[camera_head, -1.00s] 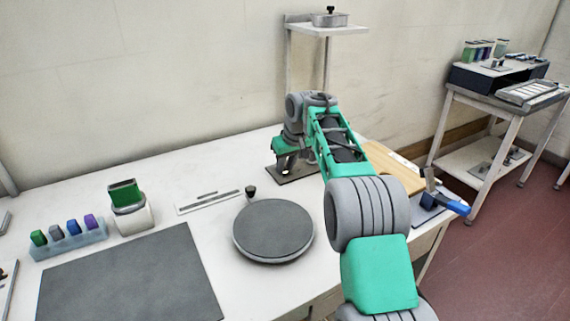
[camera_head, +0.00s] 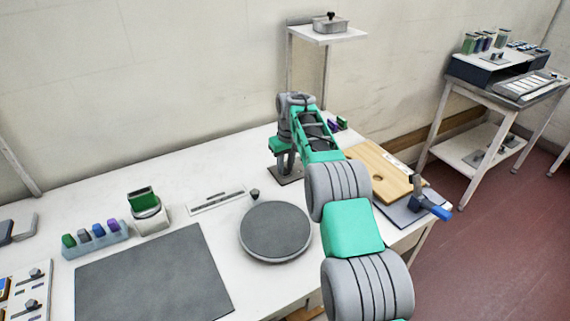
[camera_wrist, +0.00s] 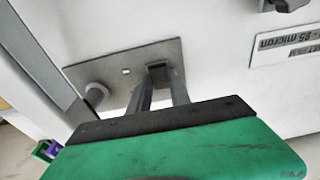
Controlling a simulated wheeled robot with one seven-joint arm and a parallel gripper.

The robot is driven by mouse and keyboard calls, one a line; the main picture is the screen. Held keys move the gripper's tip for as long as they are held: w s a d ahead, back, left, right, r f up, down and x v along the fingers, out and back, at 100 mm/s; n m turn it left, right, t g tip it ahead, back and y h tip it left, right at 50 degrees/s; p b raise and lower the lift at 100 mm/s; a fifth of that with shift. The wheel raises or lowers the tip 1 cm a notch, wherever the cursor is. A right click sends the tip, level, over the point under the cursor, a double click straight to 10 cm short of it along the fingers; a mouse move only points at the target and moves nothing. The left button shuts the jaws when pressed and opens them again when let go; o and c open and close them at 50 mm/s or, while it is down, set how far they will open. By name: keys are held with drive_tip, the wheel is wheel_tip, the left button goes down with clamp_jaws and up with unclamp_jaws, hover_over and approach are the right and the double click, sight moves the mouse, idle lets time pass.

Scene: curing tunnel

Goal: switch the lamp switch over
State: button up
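A flat grey metal plate (camera_wrist: 112,78) lies on the white bench under my gripper (camera_wrist: 160,82). It bears a short round grey post (camera_wrist: 97,93), a small pale square (camera_wrist: 127,71) and a dark raised piece (camera_wrist: 158,68) at my fingertips. This seems to be the lamp switch, but I cannot make out its lever. My two grey fingers point down at the dark piece with a narrow gap between them. Whether they grip anything is unclear. In the head view the plate (camera_head: 288,178) shows only in part, behind my gripper and arm.
A round grey disc (camera_head: 275,231) and a dark mat (camera_head: 153,280) lie in front. A labelled strip (camera_head: 217,200) and small black knob (camera_head: 255,194) are left of the plate. A wooden board (camera_head: 382,168) lies right. A raised shelf (camera_head: 326,36) stands behind.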

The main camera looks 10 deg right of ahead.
sight(287, 173)
drive_tip(key=o, duration=0.4)
drive_tip(key=shift+o, duration=0.2)
drive_tip(key=shift+r, duration=0.1)
wheel_tip(287, 173, up, 8)
drive_tip(key=s, duration=0.1)
drive_tip(key=shift+d+f+p, duration=0.15)
drive_tip(key=shift+f+p, duration=0.05)
drive_tip(key=shift+p, duration=0.1)
drive_tip(key=s+a+r+m, duration=0.1)
drive_tip(key=s+r, duration=0.3)
drive_tip(key=s, duration=0.4)
drive_tip(key=s+a+r+m, duration=0.1)
drive_tip(key=s+r, duration=0.3)
drive_tip(key=s, duration=0.3)
drive_tip(key=s+f, duration=0.4)
drive_tip(key=s, duration=0.7)
drive_tip(key=s+d+f+m+t, duration=0.1)
drive_tip(key=s+f, duration=0.2)
drive_tip(key=s, duration=0.9)
drive_tip(key=shift+f+t, duration=0.3)
drive_tip(key=shift+f, duration=0.1)
